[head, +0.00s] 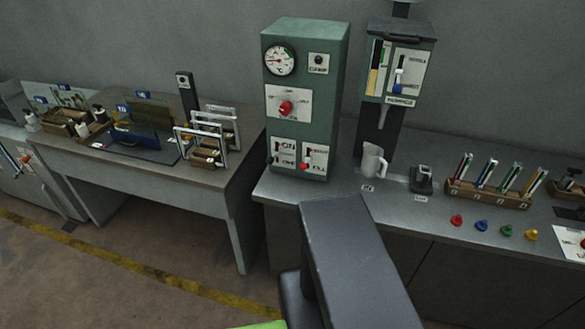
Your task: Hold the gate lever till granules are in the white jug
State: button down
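A dispenser (400,48) stands on a dark post at the back of the right bench. Its front carries a white plate with a slot and a gate lever (398,79), whose blue part sits in the lower half. A tall window (377,70) left of the plate shows a yellowish fill. A grey spout (383,120) points down below the box. The white jug (373,162) stands upright on the bench below the spout. Its inside is too small to make out. My gripper is not in view; a dark link of my arm shows at the bottom middle.
A green cabinet (303,95) with a gauge, red knob and switches stands left of the jug. Right of the jug are a small black device (421,179), a wooden rack (488,193) of coloured tubes and several coloured knobs. A cluttered table (165,172) stands at left.

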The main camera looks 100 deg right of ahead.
aim_at(302, 166)
jog(key=u, duration=0.4)
jog(key=k, duration=1.4)
jog(key=z, duration=0.55)
jog(key=k, duration=0.65)
jog(key=z, duration=0.75)
jog(key=k, duration=0.9)
jog(key=u, duration=0.15)
jog(key=i, duration=0.9)
